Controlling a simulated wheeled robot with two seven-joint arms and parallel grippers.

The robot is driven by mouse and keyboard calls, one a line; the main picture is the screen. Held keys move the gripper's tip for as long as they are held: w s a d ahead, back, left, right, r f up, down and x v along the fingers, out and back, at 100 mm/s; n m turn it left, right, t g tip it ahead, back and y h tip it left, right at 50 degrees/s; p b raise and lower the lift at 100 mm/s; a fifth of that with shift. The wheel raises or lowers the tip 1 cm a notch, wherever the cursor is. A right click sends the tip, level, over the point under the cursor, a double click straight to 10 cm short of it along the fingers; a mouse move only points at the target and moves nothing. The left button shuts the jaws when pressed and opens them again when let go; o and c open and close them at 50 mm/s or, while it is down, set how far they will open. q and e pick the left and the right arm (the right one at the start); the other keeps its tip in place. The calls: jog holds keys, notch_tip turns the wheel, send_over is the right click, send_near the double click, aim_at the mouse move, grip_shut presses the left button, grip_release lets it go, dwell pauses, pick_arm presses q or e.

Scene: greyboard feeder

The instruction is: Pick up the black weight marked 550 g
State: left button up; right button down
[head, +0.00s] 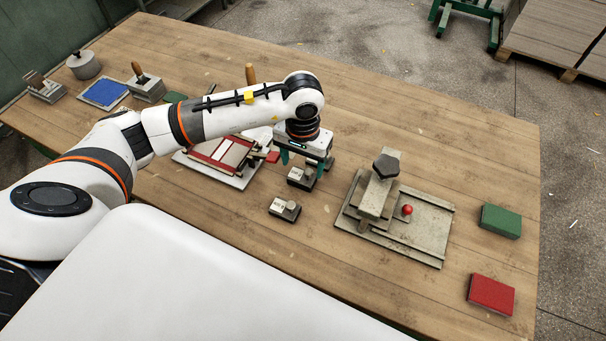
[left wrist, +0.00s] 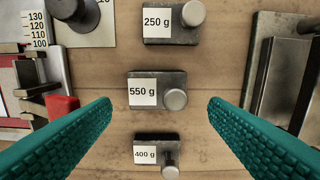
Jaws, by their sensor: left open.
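The black weight marked 550 g (left wrist: 178,80) lies in the middle of the left wrist view, with a white label and a round grey knob. In the head view it is the middle weight (head: 301,179), just below my left gripper (head: 304,166). My left gripper is open and empty; its teal fingers (left wrist: 160,112) show on either side of the weight, apart from it. The 250 g weight (left wrist: 172,30) is above it in the left wrist view, and the 400 g weight (left wrist: 157,152) is below it. My right gripper is not in view.
A red-framed board (head: 222,152) stands left of the weights, and a grey metal fixture with a red knob (head: 430,225) stands right. A green block (head: 500,221) and a red block (head: 491,294) lie farther right. Bare wooden table (head: 450,150) shows behind the fixture.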

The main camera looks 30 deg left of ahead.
aim_at(302, 175)
pick_arm(q)
notch_tip(302, 175, down, 4)
jog(key=shift+w+a+r+p, duration=0.1)
jog(key=shift+a+r+p, duration=0.1)
jog(key=shift+p, duration=0.6)
jog(key=shift+f, duration=0.7)
jog(key=shift+w+r, duration=0.15)
jog(key=c, duration=1.1)
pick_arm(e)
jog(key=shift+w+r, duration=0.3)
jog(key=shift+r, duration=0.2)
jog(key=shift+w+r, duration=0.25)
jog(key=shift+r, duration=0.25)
